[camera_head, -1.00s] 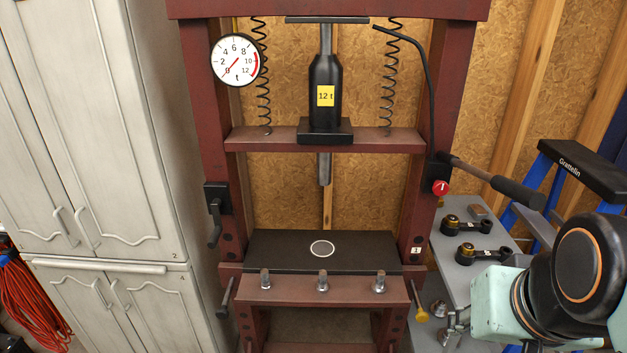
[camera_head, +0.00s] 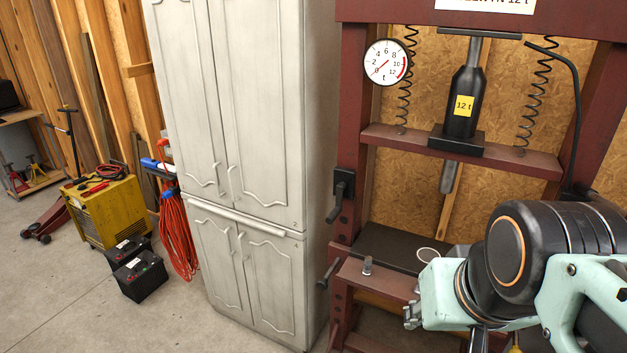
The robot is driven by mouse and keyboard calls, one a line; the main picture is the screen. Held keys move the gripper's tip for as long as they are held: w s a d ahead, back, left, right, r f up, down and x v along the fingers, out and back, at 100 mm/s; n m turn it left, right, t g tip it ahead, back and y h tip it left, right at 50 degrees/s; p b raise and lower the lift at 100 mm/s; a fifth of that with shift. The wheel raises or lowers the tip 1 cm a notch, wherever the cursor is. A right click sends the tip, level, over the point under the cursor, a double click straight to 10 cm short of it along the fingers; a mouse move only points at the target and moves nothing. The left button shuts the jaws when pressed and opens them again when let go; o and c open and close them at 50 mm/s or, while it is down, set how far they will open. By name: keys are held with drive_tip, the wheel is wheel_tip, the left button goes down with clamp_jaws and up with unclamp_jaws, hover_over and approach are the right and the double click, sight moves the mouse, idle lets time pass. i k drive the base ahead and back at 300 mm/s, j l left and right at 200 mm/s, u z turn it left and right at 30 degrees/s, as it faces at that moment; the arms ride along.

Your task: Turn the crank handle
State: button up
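A black crank handle (camera_head: 340,195) is mounted on the left post of the dark red shop press (camera_head: 353,130). Its arm hangs down from a black block, with the grip at the lower end. My arm, mint green and black, reaches in from the right, in front of the press's lower right. The crank stands free to the left of it with a clear gap, and nothing touches it.
A tall grey-white cabinet (camera_head: 262,110) stands close left of the press. A round gauge (camera_head: 386,62), a black 12 t jack (camera_head: 463,100) and springs are on the press. A thin lever (camera_head: 328,272) sticks out below the crank. Further left are a yellow machine (camera_head: 105,210) and open floor.

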sight(330, 218)
drive_tip(key=l+u, duration=0.2)
drive_tip(key=u, duration=0.2)
drive_tip(key=k+l+u, duration=0.15)
drive_tip(key=u, duration=0.2)
drive_tip(key=k+l, duration=0.4)
drive_tip(key=l, duration=0.2)
